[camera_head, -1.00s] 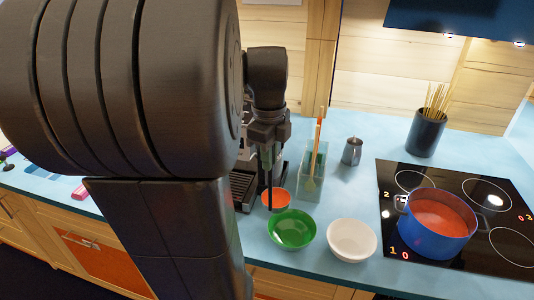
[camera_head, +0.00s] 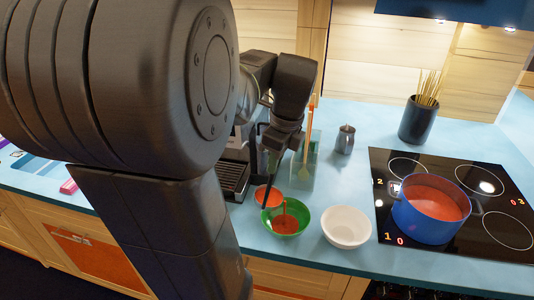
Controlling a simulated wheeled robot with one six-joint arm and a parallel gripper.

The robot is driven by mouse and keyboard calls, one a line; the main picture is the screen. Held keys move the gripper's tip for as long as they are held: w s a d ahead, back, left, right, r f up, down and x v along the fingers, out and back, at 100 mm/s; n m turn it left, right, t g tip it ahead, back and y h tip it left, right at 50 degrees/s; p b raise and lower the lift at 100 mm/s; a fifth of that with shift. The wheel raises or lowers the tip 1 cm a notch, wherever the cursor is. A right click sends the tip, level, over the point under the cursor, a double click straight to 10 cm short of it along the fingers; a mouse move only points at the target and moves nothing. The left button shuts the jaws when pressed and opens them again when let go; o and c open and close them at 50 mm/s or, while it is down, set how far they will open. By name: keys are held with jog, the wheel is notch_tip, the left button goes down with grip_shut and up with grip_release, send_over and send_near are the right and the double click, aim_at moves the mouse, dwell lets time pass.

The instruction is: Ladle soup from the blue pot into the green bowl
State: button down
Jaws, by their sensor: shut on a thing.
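My gripper (camera_head: 281,141) is shut on a dark, thin-handled ladle (camera_head: 270,178), which slants down to the left rim of the green bowl (camera_head: 305,222). A round orange shape (camera_head: 268,195) shows at the ladle's lower end. I cannot tell if it is the ladle's cup or a small orange bowl behind. A red-orange stream of soup (camera_head: 284,208) falls into the green bowl, where a patch of soup lies. The blue pot (camera_head: 430,228) stands on the hob at the right with red-orange soup inside.
A white bowl (camera_head: 346,237) stands right of the green bowl. A clear holder (camera_head: 303,176) with utensils, a metal pitcher (camera_head: 345,140) and a dark pot of sticks (camera_head: 416,122) stand behind. A coffee machine (camera_head: 234,177) is partly hidden by my arm.

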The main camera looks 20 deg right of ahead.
jog(key=shift+s+d+f+t+y+p, duration=1.1)
jog(key=shift+s+d+f+t+y, duration=2)
jog(key=shift+s+d+f+y, duration=2.05)
jog(key=r+h, duration=0.1)
jog(key=w+d+r+g+h, duration=0.1)
jog(key=r+h, duration=0.1)
jog(key=r+g+h, duration=0.1)
jog(key=h, duration=0.1)
jog(key=shift+w+d+r, duration=0.25)
jog(key=shift+r, duration=2.75)
